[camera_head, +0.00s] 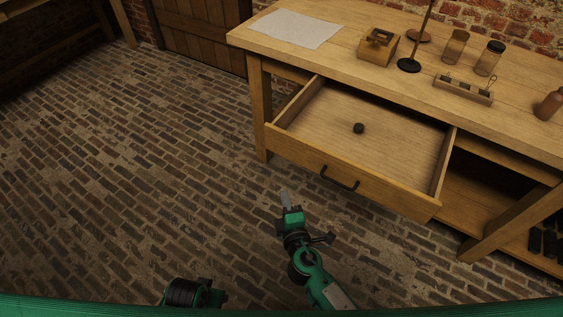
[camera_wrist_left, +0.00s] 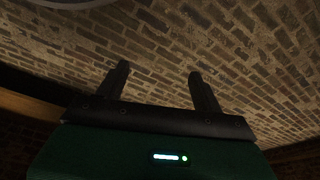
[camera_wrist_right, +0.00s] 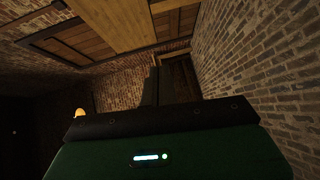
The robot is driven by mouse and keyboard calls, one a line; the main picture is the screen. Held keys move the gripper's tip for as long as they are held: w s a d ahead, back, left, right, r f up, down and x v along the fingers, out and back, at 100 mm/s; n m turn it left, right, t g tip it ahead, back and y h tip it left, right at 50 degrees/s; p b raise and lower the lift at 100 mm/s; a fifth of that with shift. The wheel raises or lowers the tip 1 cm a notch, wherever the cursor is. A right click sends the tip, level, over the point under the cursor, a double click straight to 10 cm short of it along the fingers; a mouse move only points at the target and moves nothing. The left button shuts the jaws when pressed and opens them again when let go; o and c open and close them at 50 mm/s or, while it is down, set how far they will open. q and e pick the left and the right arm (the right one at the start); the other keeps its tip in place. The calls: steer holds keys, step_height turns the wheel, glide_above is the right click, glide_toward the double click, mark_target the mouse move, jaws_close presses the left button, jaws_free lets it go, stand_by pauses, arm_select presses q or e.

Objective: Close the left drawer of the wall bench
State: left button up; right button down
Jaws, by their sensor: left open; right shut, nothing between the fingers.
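The left drawer (camera_head: 318,178) of the wall bench (camera_head: 405,67) is pulled far out. My right gripper (camera_head: 286,197) is shut and empty. In the head view it appears just in front of and left of the drawer front, apart from the handle. Its shut fingers also show in the right wrist view (camera_wrist_right: 150,88). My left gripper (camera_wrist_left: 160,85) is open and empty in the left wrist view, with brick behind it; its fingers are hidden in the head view.
On the bench top are a pale sheet (camera_head: 297,29), a small wooden box (camera_head: 379,46), a dark-based stand (camera_head: 409,65), jars (camera_head: 489,58) and a small rack (camera_head: 463,90). A bench leg (camera_head: 509,222) stands right of the drawer. The brick floor (camera_head: 130,170) at left is clear.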

step_height(320, 180, up, 4)
steer(key=t, duration=0.1)
steer(key=p, duration=0.1)
glide_toward(279, 144)
steer(key=w+a, duration=0.3)
steer(key=a, duration=0.1)
steer(key=shift+w+d+n, duration=0.4)
steer(key=shift+w+d, duration=0.5)
steer(key=shift+d, duration=0.1)
steer(key=shift+w+d+f, duration=0.1)
steer(key=shift+w+d, duration=0.2)
steer(key=shift+w, duration=0.15)
arm_select(q)
steer(key=shift+s+f, duration=0.3)
steer(key=shift+f, duration=0.6)
steer(key=shift+w, duration=0.1)
arm_select(e)
steer(key=shift+w+d, duration=0.1)
